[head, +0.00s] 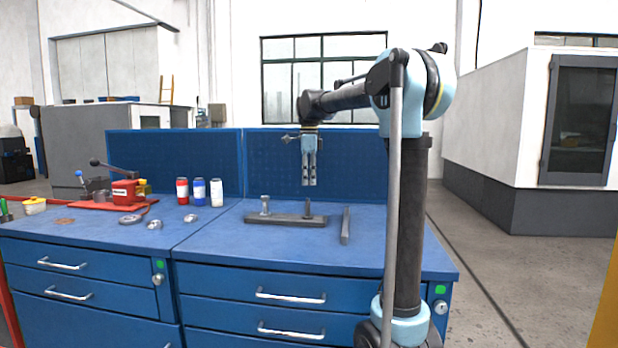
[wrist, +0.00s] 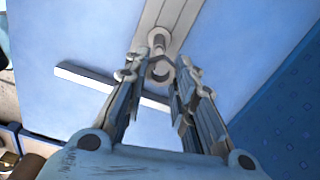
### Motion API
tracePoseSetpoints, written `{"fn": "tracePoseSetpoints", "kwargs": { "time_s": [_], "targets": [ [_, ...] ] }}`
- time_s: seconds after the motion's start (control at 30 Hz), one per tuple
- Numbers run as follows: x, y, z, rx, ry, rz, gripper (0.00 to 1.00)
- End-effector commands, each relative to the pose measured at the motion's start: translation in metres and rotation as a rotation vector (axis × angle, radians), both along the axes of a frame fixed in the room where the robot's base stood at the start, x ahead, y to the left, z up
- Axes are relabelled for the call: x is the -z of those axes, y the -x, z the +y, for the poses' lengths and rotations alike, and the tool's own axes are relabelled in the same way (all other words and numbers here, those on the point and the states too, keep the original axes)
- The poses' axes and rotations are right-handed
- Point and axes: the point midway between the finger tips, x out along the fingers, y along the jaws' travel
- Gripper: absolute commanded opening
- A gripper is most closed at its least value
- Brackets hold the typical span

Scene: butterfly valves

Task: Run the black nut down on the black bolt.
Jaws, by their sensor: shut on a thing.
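My gripper (head: 309,183) points straight down over the right part of a dark base plate (head: 284,219). The dark bolt (head: 307,208) stands upright on that plate, just below my fingertips, with a small gap showing. In the wrist view, my gripper (wrist: 160,74) is shut on a hex nut (wrist: 160,70), the black nut, which looks greyish here. The dark bolt is not clearly seen in the wrist view; the nut and fingers cover that spot.
A lighter bolt (head: 265,204) stands on the plate's left part. A loose grey bar (head: 346,225) lies right of the plate. Several cans, including a white can (head: 217,192), a red vise (head: 127,190) and small metal parts are to the left. A blue panel (head: 284,162) stands behind.

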Motion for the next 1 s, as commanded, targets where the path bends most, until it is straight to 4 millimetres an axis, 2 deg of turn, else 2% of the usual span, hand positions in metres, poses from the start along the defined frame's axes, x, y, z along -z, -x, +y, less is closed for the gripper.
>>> {"fn": "tracePoseSetpoints", "kwargs": {
  "time_s": [0.5, 1.0],
  "targets": [
    [0.037, 0.0, 0.001, -0.002, 0.0, 0.0, 0.0],
    [0.043, 0.0, 0.001, -0.002, 0.0, 0.0, 0.0]
  ]
}}
